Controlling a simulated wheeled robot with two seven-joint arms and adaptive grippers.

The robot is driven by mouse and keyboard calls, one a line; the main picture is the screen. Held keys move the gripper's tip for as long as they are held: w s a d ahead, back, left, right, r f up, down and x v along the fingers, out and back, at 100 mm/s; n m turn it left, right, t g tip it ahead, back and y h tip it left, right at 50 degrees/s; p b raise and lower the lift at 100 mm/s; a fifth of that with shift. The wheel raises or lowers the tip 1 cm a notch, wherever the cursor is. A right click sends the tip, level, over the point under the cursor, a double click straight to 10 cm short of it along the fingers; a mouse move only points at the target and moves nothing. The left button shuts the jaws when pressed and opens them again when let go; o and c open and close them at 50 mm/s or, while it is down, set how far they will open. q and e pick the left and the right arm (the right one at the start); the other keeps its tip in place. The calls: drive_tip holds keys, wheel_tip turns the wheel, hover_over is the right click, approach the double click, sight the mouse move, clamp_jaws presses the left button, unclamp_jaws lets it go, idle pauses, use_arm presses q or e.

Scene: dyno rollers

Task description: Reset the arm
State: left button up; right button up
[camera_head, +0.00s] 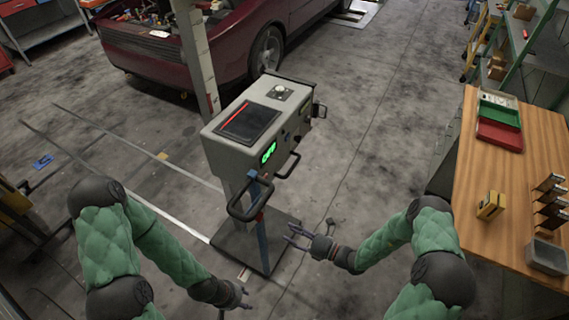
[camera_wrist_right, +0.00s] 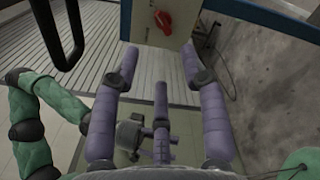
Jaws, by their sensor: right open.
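My right arm, in a green quilted sleeve, reaches in from the right in the head view. Its gripper (camera_head: 300,238) hangs beside the grey console's column and base, open and empty. In the right wrist view the purple fingers of my right gripper (camera_wrist_right: 158,75) are spread apart with nothing between them. A red knob (camera_wrist_right: 163,20) on a pale panel lies beyond the fingertips. My left arm comes in from the lower left, and its gripper (camera_head: 240,296) is low near the bottom edge. The left fingers are small and dark, so their opening is unclear.
The grey console (camera_head: 262,115) with a dark screen and green display stands in front of me, its black handle (camera_head: 250,205) toward me. A wooden workbench (camera_head: 480,215) with trays is at right. A dark red car (camera_head: 190,45) stands behind. Floor at left is mostly clear.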

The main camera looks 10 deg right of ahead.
drive_tip(key=shift+a, duration=0.1)
drive_tip(key=s+a+f+n+g+b, duration=0.1)
drive_tip(key=s+a+f+n+g, duration=0.25)
drive_tip(key=s+g, duration=0.2)
drive_tip(key=s+a+f+n+g+b, duration=0.1)
drive_tip(key=s+a+f+n+g, duration=0.1)
drive_tip(key=s+a+n+g, duration=0.25)
drive_tip(key=s+d+f+n+g+h+b, duration=0.1)
drive_tip(key=s+d+f+n+g+h, duration=0.15)
drive_tip(key=s+n, duration=0.3)
drive_tip(key=s+d+f+n+g+h, duration=0.2)
drive_tip(key=s+f+n+h, duration=0.1)
drive_tip(key=s+n, duration=0.25)
drive_tip(key=w+d+n+t+h+b, duration=0.1)
drive_tip(key=n, duration=0.3)
drive_tip(key=d+f+n+t+h+b, duration=0.1)
drive_tip(key=n+t+h, duration=0.1)
drive_tip(key=n, duration=0.2)
drive_tip(key=w+d+f+n+t+h, duration=0.1)
drive_tip(key=n+h, duration=0.1)
drive_tip(key=n, duration=0.3)
drive_tip(key=shift+w+d+f+b, duration=0.15)
drive_tip(key=shift+w+d+b, duration=0.2)
drive_tip(key=shift+b, duration=0.05)
